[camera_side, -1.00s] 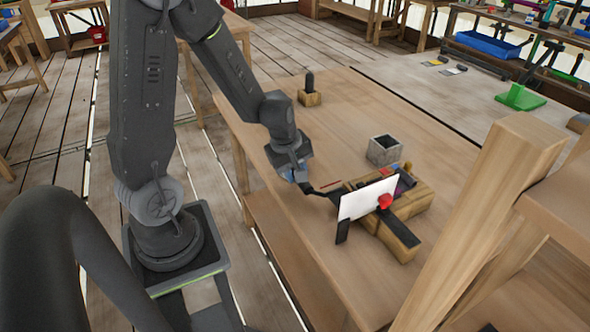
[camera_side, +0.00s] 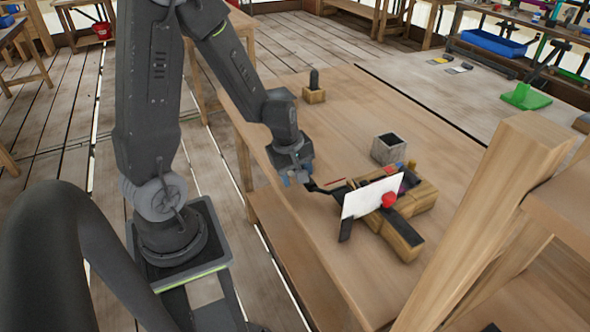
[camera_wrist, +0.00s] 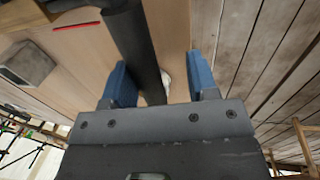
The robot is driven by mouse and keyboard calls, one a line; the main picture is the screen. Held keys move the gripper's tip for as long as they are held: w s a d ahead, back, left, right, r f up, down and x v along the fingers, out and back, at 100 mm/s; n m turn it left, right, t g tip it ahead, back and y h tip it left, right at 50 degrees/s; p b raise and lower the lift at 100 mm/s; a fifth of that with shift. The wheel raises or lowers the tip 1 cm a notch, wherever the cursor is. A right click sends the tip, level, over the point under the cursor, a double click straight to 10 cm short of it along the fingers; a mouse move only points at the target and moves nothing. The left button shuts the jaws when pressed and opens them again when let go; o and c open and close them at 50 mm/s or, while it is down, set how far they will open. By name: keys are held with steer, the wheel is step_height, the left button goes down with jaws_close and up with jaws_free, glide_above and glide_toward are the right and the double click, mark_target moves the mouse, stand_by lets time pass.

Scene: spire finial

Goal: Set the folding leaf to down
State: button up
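A white flat panel (camera_side: 370,198), apparently the folding leaf, stands steeply tilted on a wooden block assembly (camera_side: 400,236) on the workbench. A red knob (camera_side: 389,200) sits at its front, and a dark strip (camera_side: 345,230) shows below its left end. A thin dark bar (camera_side: 327,189) reaches left from the assembly toward my gripper (camera_side: 293,178). In the wrist view, a dark bar (camera_wrist: 134,42) runs between the blue fingertips of my gripper (camera_wrist: 161,82). The fingers are apart, with a visible gap at the right of the bar. Contact with the left finger is unclear.
A grey open box (camera_side: 389,149) stands behind the assembly; it also shows in the wrist view (camera_wrist: 27,62). A wooden block with a black peg (camera_side: 314,88) stands farther back. A thick wooden post (camera_side: 490,225) rises at the right. The bench between is clear.

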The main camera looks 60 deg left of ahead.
step_height(320, 180, up, 14)
steer(key=s, duration=0.2)
steer(key=shift+s+f, duration=0.25)
steer(key=shift+s, duration=0.1)
steer(key=s+d+r+m+t, duration=0.1)
steer(key=s+d+r+m, duration=0.2)
steer(key=d+m, duration=0.3)
steer(key=s+d+r+m+t, duration=0.2)
steer(key=s+d+r+m, duration=0.2)
steer(key=m, duration=0.8)
steer(key=shift+d, duration=0.85)
